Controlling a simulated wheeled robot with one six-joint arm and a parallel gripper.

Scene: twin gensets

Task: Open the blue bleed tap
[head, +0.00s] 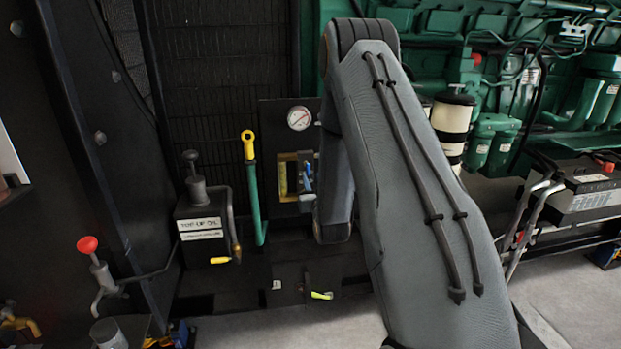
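A small blue part (308,172), which looks like the blue tap's handle, shows at the right of a yellow-edged recess on a dark panel. It is small, and dark parts around it make its shape and position hard to read. My arm stands in front, just to the right of the recess, and its lower link covers the panel there. I cannot make out my gripper's fingers; they seem hidden behind my arm. Whether anything touches the blue part cannot be told.
A round gauge (299,118) sits above the recess. A green lever with a yellow top (250,145) stands to its left, beside the top-up oil box (203,226). A red-knobbed lever (88,245) is far left. A battery (590,190) is at right.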

